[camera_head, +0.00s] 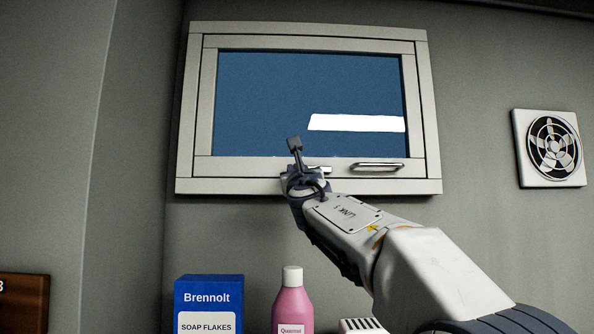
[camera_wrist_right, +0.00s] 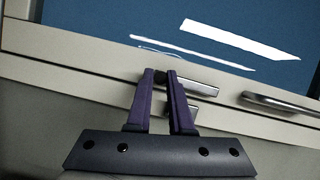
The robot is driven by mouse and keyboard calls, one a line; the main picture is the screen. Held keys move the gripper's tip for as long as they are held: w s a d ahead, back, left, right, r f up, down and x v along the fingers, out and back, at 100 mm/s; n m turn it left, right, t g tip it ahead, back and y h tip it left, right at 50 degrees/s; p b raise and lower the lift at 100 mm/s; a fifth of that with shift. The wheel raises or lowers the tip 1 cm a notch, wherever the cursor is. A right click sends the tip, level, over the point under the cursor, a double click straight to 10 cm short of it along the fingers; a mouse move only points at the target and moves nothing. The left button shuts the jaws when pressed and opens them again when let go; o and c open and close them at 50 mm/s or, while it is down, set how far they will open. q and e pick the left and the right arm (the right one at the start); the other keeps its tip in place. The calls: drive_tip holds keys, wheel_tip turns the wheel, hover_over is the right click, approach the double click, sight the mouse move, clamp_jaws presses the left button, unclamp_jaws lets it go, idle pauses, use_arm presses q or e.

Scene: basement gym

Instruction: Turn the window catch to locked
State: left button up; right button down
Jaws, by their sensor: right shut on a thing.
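The window (camera_head: 310,180) is a pale framed pane on the wall, and its sash looks closed against the frame. The window catch (camera_wrist_right: 195,86) is a small metal lever on the lower rail, pointing right along the rail. A bit of the catch (camera_head: 319,169) shows in the head view beside my right gripper (camera_head: 296,176). In the wrist view my right gripper (camera_wrist_right: 162,77) is shut on the catch at its dark left end, which the fingertips partly hide. A second small metal piece shows just below the lever, partly behind a finger. My left gripper is not in view.
A metal bar handle (camera_head: 377,166) sits on the rail right of the catch. Below stand a blue soap flakes box (camera_head: 209,292), a pink bottle (camera_head: 292,303) and a white slotted object (camera_head: 362,326). A wall fan (camera_head: 552,148) is at right.

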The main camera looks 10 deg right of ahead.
drive_tip(key=r+m+g+h+p, duration=0.1)
drive_tip(key=m+h, duration=0.1)
drive_tip(key=m, duration=0.3)
drive_tip(key=d+r+m+g+h+p, duration=0.1)
drive_tip(key=r+m+h+p, duration=0.1)
drive_tip(key=m, duration=0.4)
drive_tip(key=r+m+g+h+p, duration=0.1)
drive_tip(key=m+h, duration=0.2)
drive_tip(key=m, duration=0.2)
drive_tip(key=shift+s+d+r+g+p, duration=0.15)
drive_tip(key=shift+d+g+p, duration=0.05)
drive_tip(key=shift+g+p, duration=0.2)
drive_tip(key=m, duration=0.1)
drive_tip(key=m+g+p, duration=0.1)
drive_tip(key=m, duration=0.1)
drive_tip(key=d+m+p, duration=0.1)
drive_tip(key=shift+s+d+r+g+h, duration=0.1)
drive_tip(key=shift+r+g+h, duration=0.2)
drive_tip(key=shift+r, duration=0.05)
drive_tip(key=shift+s+d+m+g+p, duration=0.1)
drive_tip(key=shift+d+m+g+p, duration=0.25)
drive_tip(key=shift+m, duration=0.45)
drive_tip(key=shift+d+m+g+p, duration=0.1)
drive_tip(key=shift+m+g+p, duration=0.15)
drive_tip(key=shift+m+p, duration=0.4)
drive_tip(key=shift+m, duration=0.25)
drive_tip(key=c, duration=0.8)
unclamp_jaws()
drive_tip(key=shift+d, duration=0.1)
